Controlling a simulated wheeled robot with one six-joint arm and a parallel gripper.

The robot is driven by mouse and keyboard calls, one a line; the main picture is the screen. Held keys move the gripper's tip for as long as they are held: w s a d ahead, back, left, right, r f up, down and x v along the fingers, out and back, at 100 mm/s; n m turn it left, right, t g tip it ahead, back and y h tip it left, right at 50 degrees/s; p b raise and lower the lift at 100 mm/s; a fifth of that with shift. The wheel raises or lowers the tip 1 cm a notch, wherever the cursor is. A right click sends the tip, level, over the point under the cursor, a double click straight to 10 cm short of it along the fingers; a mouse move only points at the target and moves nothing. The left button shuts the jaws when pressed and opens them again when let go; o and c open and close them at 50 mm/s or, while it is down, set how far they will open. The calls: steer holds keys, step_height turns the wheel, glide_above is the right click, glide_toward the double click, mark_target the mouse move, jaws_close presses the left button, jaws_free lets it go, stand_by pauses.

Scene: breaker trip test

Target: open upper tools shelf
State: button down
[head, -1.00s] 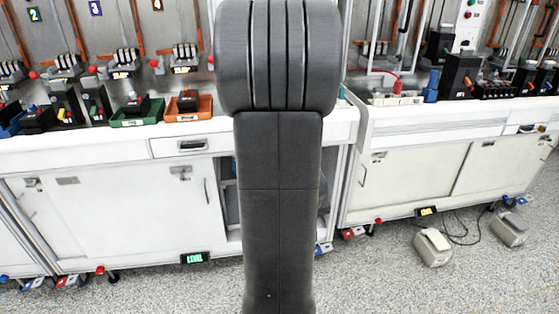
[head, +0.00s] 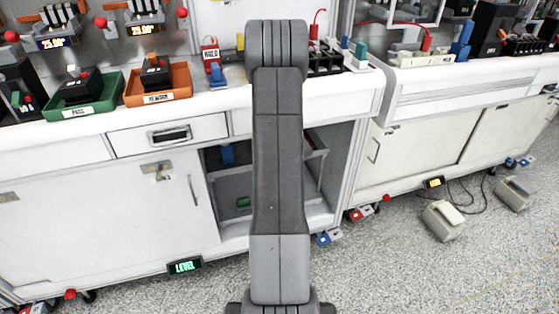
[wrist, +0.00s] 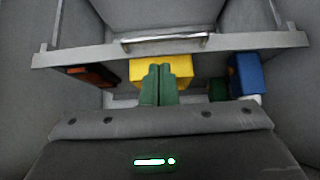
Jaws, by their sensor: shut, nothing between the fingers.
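A grey shelf front (wrist: 255,43) with a metal bar handle (wrist: 122,43) crosses the upper part of the wrist view. My gripper (wrist: 158,72) shows there as two green fingers, shut together and empty. The fingertips appear just below the handle in the picture, in front of a yellow block (wrist: 182,66); I cannot tell whether they touch anything. In the head view, an open cabinet bay (head: 229,180) holds shelves partly hidden behind my arm. My gripper is hidden in that view.
A blue item (wrist: 246,75) lies right of the fingers and an orange-brown item (wrist: 92,76) left. In the head view, a closed drawer (head: 168,136) and cabinet door (head: 110,222) stand left of the bay. Green (head: 82,100) and orange trays (head: 158,84) sit on the counter.

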steer(key=b+x, duration=0.1)
steer(key=x, duration=0.6)
steer(key=shift+a+f, duration=0.1)
steer(key=shift+f, duration=0.05)
